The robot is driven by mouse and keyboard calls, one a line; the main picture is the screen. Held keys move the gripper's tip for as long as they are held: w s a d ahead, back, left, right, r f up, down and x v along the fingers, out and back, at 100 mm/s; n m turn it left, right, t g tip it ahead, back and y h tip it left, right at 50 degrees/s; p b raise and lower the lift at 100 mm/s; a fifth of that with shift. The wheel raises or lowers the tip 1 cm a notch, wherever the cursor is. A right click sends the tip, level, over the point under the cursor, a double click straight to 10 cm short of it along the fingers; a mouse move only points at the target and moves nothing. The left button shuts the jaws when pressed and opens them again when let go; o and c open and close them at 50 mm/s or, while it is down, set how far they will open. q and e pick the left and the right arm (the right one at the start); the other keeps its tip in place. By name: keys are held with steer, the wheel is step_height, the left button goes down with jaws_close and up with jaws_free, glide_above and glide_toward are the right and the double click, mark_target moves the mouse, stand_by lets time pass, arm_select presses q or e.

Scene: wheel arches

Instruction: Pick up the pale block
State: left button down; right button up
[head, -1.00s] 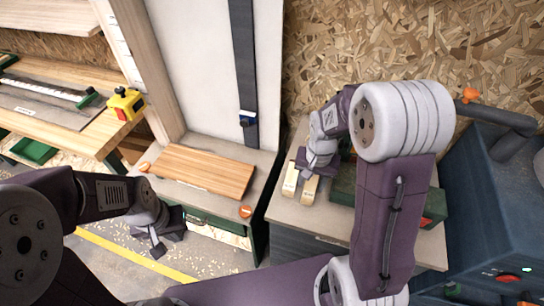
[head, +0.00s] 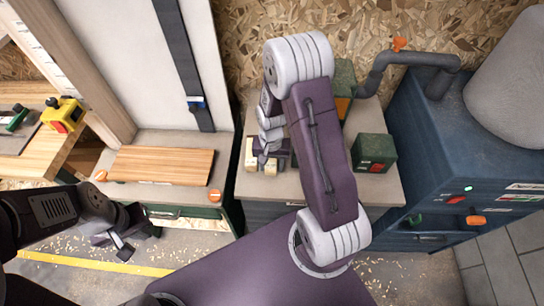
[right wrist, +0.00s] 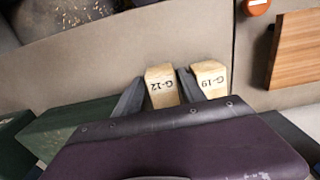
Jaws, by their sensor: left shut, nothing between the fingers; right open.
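Two pale blocks lie on the grey bench top (head: 230,184). In the right wrist view they read G-12 (right wrist: 161,86) and G-19 (right wrist: 209,79). My right gripper (right wrist: 157,92) is open, with one finger on each side of the G-12 block; whether the fingers touch it I cannot tell. The G-19 block lies just outside the right-hand finger. In the head view my right gripper (head: 268,150) is down at the blocks and partly covers them; the left block (head: 250,155) shows beside it. My left gripper (head: 122,240) is shut and empty, over the floor at left.
A green box (head: 374,150) stands right of my right arm, and another (head: 343,78) behind it. A brown striped board (head: 162,164) lies on the left bench. A blue machine (head: 440,160) stands at right. A yellow tool (head: 64,114) sits far left.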

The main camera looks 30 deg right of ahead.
steer(key=shift+w+f, duration=0.1)
steer(key=shift+f, duration=0.3)
steer(key=shift+w, duration=0.2)
steer(key=shift+s, duration=0.2)
jaws_close()
arm_select(q)
steer(key=shift+w+f, duration=0.1)
steer(key=shift+w, duration=0.1)
arm_select(e)
steer(key=shift+w, duration=0.1)
